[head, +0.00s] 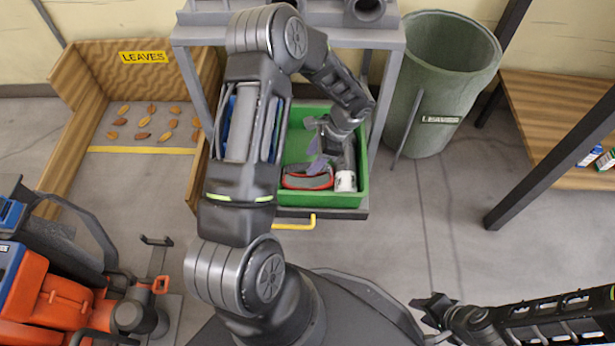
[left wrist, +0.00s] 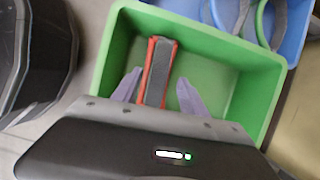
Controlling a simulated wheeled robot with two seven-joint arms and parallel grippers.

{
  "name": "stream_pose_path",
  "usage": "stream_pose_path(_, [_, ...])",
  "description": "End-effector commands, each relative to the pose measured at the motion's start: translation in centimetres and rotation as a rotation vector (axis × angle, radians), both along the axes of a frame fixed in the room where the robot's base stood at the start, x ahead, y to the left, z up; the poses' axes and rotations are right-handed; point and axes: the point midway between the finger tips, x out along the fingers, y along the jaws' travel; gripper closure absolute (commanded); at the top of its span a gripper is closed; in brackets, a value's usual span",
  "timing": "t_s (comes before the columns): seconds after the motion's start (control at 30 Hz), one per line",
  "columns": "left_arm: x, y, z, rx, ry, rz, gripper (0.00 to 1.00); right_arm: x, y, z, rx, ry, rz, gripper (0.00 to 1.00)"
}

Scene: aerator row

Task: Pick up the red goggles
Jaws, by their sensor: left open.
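The red goggles (head: 307,182), with a grey band, lie in the green bin (head: 322,199) near its front wall. In the left wrist view the goggles (left wrist: 158,72) show as a red-edged grey strip between my fingers, inside the green bin (left wrist: 215,48). My left gripper (head: 316,155) reaches down into the bin above the goggles. Its two purple-grey fingers (left wrist: 155,90) are apart, one on each side of the goggles, with nothing gripped. My right gripper (head: 436,309) is low at the right, far from the bin; its jaws are too small to read.
A white cylinder (head: 345,181) stands in the green bin, right of the goggles. A blue bin (left wrist: 292,35) adjoins the green one. A green leaf barrel (head: 435,85) stands right, a wooden leaf box (head: 75,85) left. A yellow handle (head: 297,226) sticks out in front.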

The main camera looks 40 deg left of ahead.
Motion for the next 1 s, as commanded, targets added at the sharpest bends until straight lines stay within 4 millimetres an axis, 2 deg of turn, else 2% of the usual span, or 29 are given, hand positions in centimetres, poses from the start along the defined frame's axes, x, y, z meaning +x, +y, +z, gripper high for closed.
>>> stream_pose_path(0.03, [-0.2, 0.2, -0.9, 0.0, 0.002, 0.001, 0.49, 0.0, 0.0, -0.5, 0.0, -0.001, 0.0, 0.64])
stream_pose_path(0.13, [-0.4, 0.5, -1.7, 0.0, 0.0, 0.001, 0.49, 0.1, 0.0, -0.8, -0.001, -0.003, -0.001, 0.64])
stream_pose_path(0.5, [-0.6, 0.6, -2.1, -0.001, 0.0, 0.001, 0.49, 0.1, 0.0, -1.0, -0.001, -0.004, -0.001, 0.64])
stream_pose_path(0.8, [-1.7, 1.7, -5.9, -0.001, 0.001, 0.002, 0.49, 0.4, 0.1, -3.4, -0.002, -0.012, -0.007, 0.64])
stream_pose_path(1.0, [-1.9, 2.0, -6.6, -0.001, -0.001, 0.001, 0.49, 0.6, 0.1, -3.5, -0.003, -0.015, -0.008, 0.64])
